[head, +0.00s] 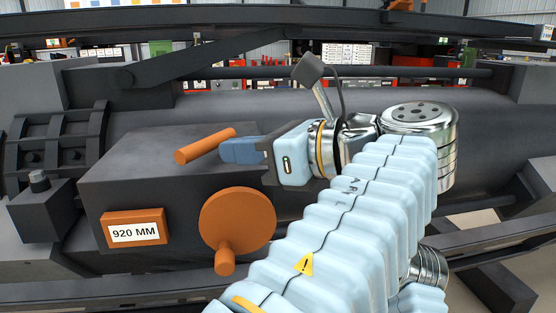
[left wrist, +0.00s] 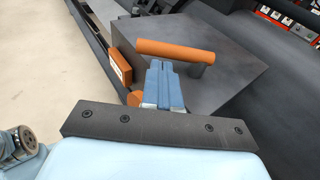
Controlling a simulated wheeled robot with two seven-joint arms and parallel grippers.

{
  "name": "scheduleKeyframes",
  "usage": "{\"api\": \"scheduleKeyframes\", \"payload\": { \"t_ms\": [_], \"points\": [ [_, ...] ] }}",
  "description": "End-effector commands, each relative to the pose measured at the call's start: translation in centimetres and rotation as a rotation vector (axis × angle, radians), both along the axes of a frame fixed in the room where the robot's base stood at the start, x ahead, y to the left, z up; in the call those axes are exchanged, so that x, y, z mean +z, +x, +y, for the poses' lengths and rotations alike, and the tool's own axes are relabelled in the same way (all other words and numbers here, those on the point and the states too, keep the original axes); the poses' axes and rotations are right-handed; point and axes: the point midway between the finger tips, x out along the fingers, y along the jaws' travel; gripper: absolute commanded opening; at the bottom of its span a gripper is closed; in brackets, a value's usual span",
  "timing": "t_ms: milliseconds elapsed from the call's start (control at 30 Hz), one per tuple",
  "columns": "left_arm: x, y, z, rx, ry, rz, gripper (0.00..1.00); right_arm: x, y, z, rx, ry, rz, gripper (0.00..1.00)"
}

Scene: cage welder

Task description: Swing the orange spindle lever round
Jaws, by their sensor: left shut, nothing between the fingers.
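The orange spindle lever (head: 205,146) is a bar above the top of a dark grey box. In the left wrist view, the lever (left wrist: 172,50) runs crosswise on a short post near its right end. My left gripper (head: 223,150) is shut and empty, its blue fingers pointing at the lever's side. In the left wrist view, the fingertips (left wrist: 160,64) come right up to the bar's near side; I cannot tell whether they touch it. In the head view, the fingers and hand hide the lever's post. My right gripper is not in view.
The dark grey box (head: 135,180) carries an orange "920 MM" plate (head: 134,230) and an orange handwheel (head: 237,215) with a knob on its front. A large grey cylinder and dark beams (head: 250,40) lie behind. Pale floor (left wrist: 50,60) is open at left in the wrist view.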

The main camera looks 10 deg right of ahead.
Motion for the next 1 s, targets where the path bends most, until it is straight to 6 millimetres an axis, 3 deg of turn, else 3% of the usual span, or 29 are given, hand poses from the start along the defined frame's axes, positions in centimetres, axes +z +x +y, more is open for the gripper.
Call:
{"api": "scheduleKeyframes", "payload": {
  "t_ms": [300, 1000],
  "points": [
    [-0.7, 2.1, 2.7, 0.000, 0.000, 0.000, 0.00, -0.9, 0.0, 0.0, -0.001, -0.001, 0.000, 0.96],
    [-0.9, 2.3, 3.5, -0.069, -0.001, 0.002, 0.00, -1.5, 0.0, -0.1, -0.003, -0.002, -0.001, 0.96]
  ]
}}
